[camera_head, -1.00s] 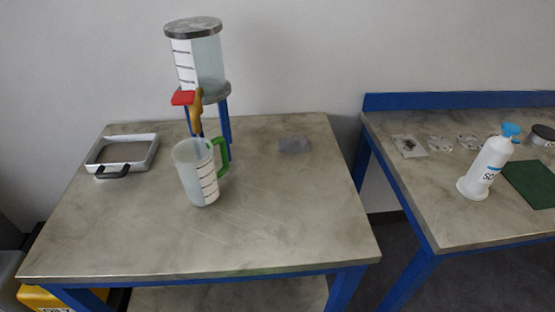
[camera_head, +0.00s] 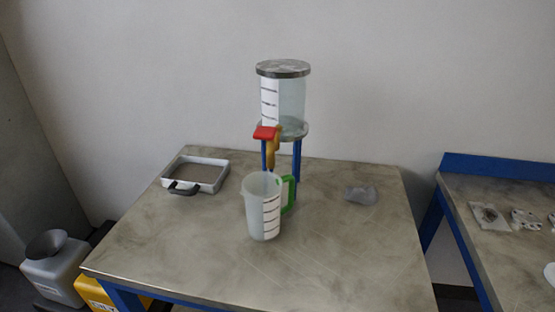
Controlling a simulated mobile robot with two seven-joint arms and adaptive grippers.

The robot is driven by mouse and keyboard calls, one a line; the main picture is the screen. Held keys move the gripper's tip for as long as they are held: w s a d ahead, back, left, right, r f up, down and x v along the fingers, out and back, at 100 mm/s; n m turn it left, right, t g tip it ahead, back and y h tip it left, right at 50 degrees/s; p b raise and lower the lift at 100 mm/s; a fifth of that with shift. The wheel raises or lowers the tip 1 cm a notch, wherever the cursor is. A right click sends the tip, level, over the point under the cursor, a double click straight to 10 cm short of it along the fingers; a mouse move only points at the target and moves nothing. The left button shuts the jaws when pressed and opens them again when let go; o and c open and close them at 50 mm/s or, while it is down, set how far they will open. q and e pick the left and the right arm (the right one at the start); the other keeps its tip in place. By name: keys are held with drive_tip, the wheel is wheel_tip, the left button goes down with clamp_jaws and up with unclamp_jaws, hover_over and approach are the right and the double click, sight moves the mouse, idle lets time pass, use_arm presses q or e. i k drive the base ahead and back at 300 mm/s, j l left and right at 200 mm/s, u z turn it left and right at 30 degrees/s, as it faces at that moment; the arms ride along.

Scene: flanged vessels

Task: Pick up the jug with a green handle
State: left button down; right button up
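The jug (camera_head: 262,208) is a translucent white measuring jug with dark graduation marks. It stands upright on the metal-topped table (camera_head: 340,265), near its middle. Its green handle (camera_head: 290,193) points to the right and slightly back. The jug stands in front of the flanged vessel (camera_head: 283,100), a clear graduated cylinder with grey flanges on blue legs. A red-handled brass valve (camera_head: 267,133) hangs under the vessel, just above and behind the jug. Neither of my grippers shows in the head view.
A white tray with a dark handle (camera_head: 197,174) lies at the table's back left. A small translucent piece (camera_head: 361,195) lies at the right. A second table (camera_head: 515,265) with small parts stands farther right. Grey (camera_head: 55,264) and yellow (camera_head: 92,291) containers stand low at the left.

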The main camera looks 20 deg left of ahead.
sight(261, 192)
drive_tip(key=u, duration=2.5)
drive_tip(key=z, duration=0.4)
drive_tip(key=l+z, duration=0.15)
drive_tip(key=z, duration=0.6)
drive_tip(key=l+z, duration=0.15)
drive_tip(key=z, duration=0.25)
drive_tip(key=k+l+z, duration=0.1)
drive_tip(key=l, duration=0.3)
drive_tip(key=k+l, duration=0.15)
drive_tip(key=l, duration=0.25)
drive_tip(key=k+l+z, duration=0.15)
drive_tip(key=l, duration=0.25)
drive_tip(key=k+l+z, duration=0.1)
drive_tip(key=l, duration=0.3)
